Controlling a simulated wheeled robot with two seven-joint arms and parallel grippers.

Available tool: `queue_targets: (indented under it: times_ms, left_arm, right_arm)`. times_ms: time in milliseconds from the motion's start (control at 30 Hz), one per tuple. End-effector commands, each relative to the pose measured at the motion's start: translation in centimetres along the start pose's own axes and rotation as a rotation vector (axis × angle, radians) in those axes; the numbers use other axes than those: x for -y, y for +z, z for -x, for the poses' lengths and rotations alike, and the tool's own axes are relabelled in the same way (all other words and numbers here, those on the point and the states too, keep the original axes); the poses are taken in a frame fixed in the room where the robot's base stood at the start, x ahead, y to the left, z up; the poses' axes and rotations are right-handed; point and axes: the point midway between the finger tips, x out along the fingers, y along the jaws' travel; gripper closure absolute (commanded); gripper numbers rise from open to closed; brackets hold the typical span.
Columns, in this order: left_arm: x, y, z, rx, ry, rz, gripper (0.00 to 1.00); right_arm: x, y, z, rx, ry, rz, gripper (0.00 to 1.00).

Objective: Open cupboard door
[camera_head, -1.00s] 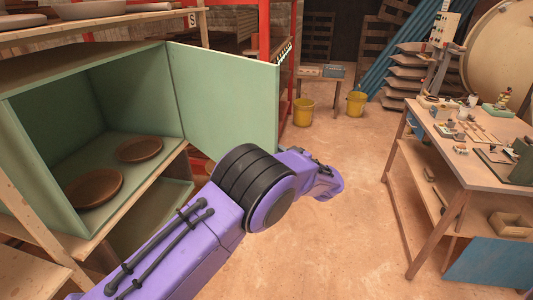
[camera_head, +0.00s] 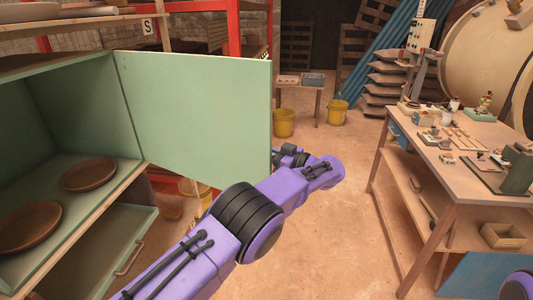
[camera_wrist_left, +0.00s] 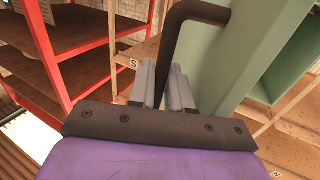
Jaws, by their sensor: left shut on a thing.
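The green cupboard (camera_head: 60,120) is at the left of the head view, and its door (camera_head: 200,105) stands swung out wide. Two brown plates, one near (camera_head: 30,228) and one farther (camera_head: 90,174), lie inside. My left arm reaches past the door's lower edge. My left gripper (camera_head: 288,152) is at the door's free edge, partly hidden. In the left wrist view its fingers (camera_wrist_left: 166,88) are shut on the dark bent handle (camera_wrist_left: 178,40), beside the green door (camera_wrist_left: 235,55). My right gripper is out of view.
A lower green panel with a handle (camera_head: 130,258) sits under the cupboard. A cluttered workbench (camera_head: 450,185) stands at the right. Two yellow buckets, left (camera_head: 284,122) and right (camera_head: 338,112), stand at the back. The floor (camera_head: 330,230) between is clear.

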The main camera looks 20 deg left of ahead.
Motion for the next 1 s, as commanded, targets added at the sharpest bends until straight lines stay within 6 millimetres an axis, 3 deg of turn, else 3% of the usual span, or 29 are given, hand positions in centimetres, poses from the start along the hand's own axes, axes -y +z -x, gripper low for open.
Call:
queue_targets:
  times_ms: [67, 100, 133, 467, 800, 1000]
  left_arm:
    - [0.0, -0.3, -0.4, -0.004, -0.006, 0.004, 1.0]
    - [0.0, -0.4, -0.4, -0.004, -0.005, 0.005, 0.69]
    - [0.0, -0.4, -0.3, -0.004, -0.005, 0.005, 0.65]
    - [-0.2, -0.1, 0.6, -0.002, 0.004, 0.003, 0.65]
    - [0.0, 0.2, 7.7, 0.004, -0.002, 0.007, 0.65]
    - [0.0, 0.0, 9.7, 0.001, -0.001, 0.003, 0.65]
  right_arm:
    - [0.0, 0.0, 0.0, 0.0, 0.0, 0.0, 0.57]
    - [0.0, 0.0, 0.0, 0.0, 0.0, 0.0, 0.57]
    - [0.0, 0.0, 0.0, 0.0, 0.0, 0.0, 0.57]
    - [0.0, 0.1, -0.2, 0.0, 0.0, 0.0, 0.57]
    - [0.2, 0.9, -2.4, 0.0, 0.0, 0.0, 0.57]
    - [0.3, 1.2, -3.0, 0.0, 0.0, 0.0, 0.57]
